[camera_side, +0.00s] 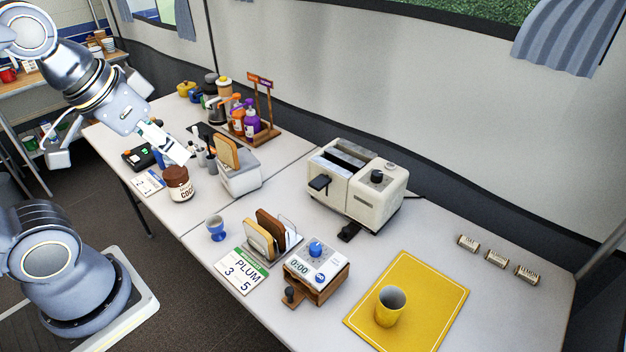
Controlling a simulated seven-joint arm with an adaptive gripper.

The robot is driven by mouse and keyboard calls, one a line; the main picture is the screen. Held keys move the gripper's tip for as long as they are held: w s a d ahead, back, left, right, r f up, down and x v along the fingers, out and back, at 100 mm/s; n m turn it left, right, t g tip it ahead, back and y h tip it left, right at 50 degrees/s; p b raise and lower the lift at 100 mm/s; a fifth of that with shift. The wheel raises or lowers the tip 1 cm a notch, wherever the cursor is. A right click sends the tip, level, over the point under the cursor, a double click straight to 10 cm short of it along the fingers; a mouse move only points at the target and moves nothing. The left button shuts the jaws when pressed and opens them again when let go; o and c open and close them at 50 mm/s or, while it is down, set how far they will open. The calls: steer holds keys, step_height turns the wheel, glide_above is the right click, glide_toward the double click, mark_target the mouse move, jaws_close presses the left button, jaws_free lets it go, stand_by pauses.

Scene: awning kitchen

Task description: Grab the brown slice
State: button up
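A dark brown slice (271,224) stands upright in a wire rack (291,234) near the middle of the table. A paler tan slice (259,240) stands in front of it in the same rack and hides part of it. Another orange-tan slice (228,152) stands upright in a white holder (241,180) further back. My gripper (178,154) is raised at the left, above the cocoa jar and well away from the rack. Its fingers are too small and overlapped by things behind to tell whether they are open.
A cream toaster (358,190) stands behind and right of the rack. A blue egg cup (215,228), a PLUM card (241,270) and a timer box (317,270) surround its near sides. The cocoa jar (178,184) and a yellow mug (390,306) stand further off.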

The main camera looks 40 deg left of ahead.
steer(key=n+g, duration=0.5)
steer(key=n, duration=1.3)
glide_above(269, 217)
step_height(269, 217, down, 12)
steer(key=shift+g, duration=0.3)
steer(key=f, duration=1.4)
steer(key=shift+a+f, duration=0.25)
steer(key=shift+f, duration=0.15)
steer(key=f, duration=0.6)
steer(key=shift+d, duration=0.25)
steer(key=shift+r, duration=0.1)
jaws_close()
